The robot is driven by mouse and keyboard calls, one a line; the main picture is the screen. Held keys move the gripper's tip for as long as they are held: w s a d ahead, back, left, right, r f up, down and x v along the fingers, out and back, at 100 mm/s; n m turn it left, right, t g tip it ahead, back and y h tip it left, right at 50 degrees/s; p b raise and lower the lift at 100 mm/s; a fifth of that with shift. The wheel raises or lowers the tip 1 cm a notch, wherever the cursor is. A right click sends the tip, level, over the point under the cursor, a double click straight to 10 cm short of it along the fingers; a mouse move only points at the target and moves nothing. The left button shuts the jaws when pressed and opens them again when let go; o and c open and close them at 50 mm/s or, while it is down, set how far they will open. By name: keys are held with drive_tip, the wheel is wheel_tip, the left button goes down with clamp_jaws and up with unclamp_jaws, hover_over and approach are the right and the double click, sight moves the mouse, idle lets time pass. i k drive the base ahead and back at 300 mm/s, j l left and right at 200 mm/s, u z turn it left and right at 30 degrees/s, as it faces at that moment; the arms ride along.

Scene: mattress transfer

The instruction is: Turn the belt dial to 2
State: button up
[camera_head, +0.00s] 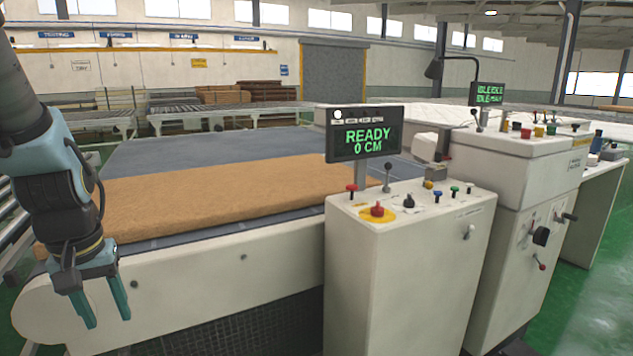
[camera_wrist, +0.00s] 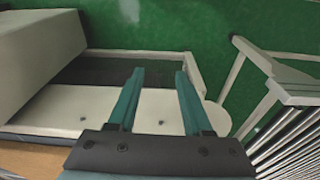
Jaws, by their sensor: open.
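The control cabinet (camera_head: 410,275) stands right of centre in the head view. A black knob (camera_head: 408,202) on its top panel looks like a dial; its setting is too small to read. The display (camera_head: 365,134) above reads "READY 0 CM". The belt (camera_head: 240,148) carries a brown mattress slab (camera_head: 220,192). My gripper (camera_head: 108,322) is open and empty at the far left, pointing down beside the belt's near side, well away from the cabinet. In the wrist view, its two teal fingers (camera_wrist: 160,88) are spread over the white belt frame, with nothing between them.
A red emergency button (camera_head: 377,209), a lever (camera_head: 387,178) and several coloured buttons crowd around the knob. A second control cabinet (camera_head: 525,170) stands to the right. A roller conveyor (camera_wrist: 295,140) shows at right in the wrist view. Green floor (camera_wrist: 140,25) is clear beyond.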

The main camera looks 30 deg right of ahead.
sight(409, 203)
drive_tip(key=l+u, duration=0.2)
drive_tip(key=l, duration=0.25)
drive_tip(key=k+l+u, duration=0.25)
drive_tip(key=l, duration=0.2)
drive_tip(key=l+u, duration=0.2)
drive_tip(key=l, duration=0.25)
drive_tip(key=k+l+u, duration=0.25)
drive_tip(key=l, duration=0.15)
drive_tip(key=k+l+u, duration=0.2)
drive_tip(key=l, duration=0.2)
drive_tip(key=k+l+u, duration=0.25)
drive_tip(key=i+l, duration=0.05)
drive_tip(key=l, duration=0.1)
